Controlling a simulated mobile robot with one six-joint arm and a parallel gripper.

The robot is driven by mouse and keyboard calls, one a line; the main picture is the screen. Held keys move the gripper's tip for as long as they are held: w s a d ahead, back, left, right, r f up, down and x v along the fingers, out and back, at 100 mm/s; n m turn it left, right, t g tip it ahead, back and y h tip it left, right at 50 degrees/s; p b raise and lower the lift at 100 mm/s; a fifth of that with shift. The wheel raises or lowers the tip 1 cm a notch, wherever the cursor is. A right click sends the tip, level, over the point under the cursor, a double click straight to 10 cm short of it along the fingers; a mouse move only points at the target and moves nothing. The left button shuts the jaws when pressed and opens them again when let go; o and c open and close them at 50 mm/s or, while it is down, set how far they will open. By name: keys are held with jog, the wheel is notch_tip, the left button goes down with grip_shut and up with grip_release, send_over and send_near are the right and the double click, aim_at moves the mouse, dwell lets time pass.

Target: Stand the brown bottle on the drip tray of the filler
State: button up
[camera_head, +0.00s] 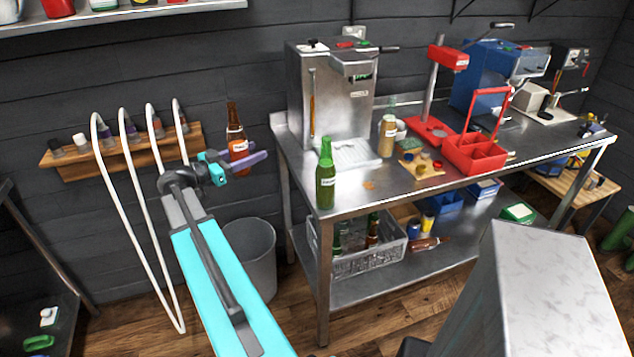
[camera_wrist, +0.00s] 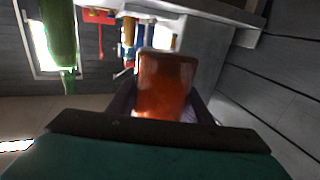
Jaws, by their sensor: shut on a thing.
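The brown bottle (camera_head: 236,140) is upright in my gripper (camera_head: 242,165), which is shut on its body. Its neck points up, and it carries a pale label. In the wrist view the brown bottle (camera_wrist: 166,85) fills the space between the fingers. It is in the air left of the steel table. The filler (camera_head: 332,95) is a steel machine at the table's left end. Its drip tray (camera_head: 346,153) lies at the filler's foot, right of my gripper, with nothing standing on it.
A green bottle (camera_head: 326,175) stands on the table's front left corner, in front of the drip tray. A tan bottle (camera_head: 387,136) stands right of the tray. A red carrier (camera_head: 474,150) is farther right. A grey bin (camera_head: 250,255) is on the floor below my gripper.

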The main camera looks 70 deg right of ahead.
jog(key=s+d+r+m+g+y, duration=0.1)
jog(key=s+d, duration=0.2)
jog(key=s, duration=0.4)
jog(key=s+d+r+m+g+y, duration=0.1)
jog(key=s+d+g, duration=0.1)
jog(key=s, duration=0.5)
jog(key=s+d+r+m+g+y+p, duration=0.1)
jog(key=s+d, duration=0.3)
jog(key=s, duration=0.3)
jog(key=shift+s+d+r+m+y, duration=0.3)
jog(key=shift+d+r+m+y, duration=0.1)
jog(key=shift+f+p, duration=1.1)
jog(key=shift+f, duration=2.05)
jog(key=shift+f, duration=0.1)
jog(key=shift+f+p, duration=0.65)
jog(key=shift+f, duration=1.15)
jog(key=shift+f+b, duration=0.15)
jog(key=shift+b, duration=0.15)
